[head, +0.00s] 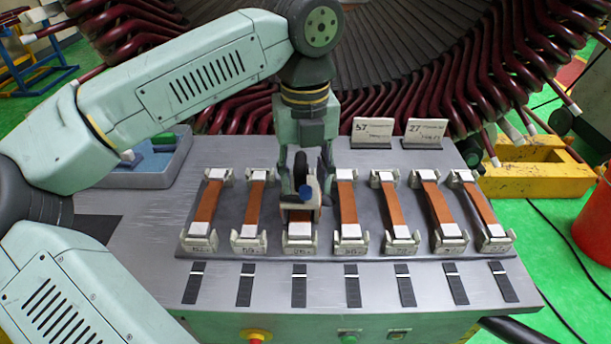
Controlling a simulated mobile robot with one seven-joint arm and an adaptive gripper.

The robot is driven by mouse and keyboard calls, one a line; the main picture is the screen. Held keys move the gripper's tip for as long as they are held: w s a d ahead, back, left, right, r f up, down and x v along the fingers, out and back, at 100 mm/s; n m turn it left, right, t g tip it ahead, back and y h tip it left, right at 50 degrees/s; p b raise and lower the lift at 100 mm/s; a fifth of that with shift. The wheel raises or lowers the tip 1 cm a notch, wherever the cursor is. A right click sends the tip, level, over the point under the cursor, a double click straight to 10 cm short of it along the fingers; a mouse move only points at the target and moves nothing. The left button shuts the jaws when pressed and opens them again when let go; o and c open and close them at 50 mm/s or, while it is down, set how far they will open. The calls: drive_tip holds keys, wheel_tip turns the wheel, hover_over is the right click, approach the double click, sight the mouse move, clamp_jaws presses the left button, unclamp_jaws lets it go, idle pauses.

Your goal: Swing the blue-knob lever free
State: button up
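A tan-grey lever or clamp piece (300,206) lies just below the knob, over that station's copper bar. My gripper (309,184) points straight down at this station, with its fingers on either side of dark parts. The fingertips are close to the knob. I cannot tell whether they touch the knob or lever, or whether they are shut on anything. The fingers hide much of the lever and the bar behind it.
Several copper bars with white ends, such as this one (347,203), lie in holders to both sides. Black strips (352,287) line the front of the grey table (228,282). Two label cards (373,132) stand behind. A blue-grey tray (150,165) is at left. The large stator (420,70) fills the background.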

drive_tip(key=shift+f, duration=0.8)
drive_tip(key=shift+c, duration=0.4)
clamp_jaws()
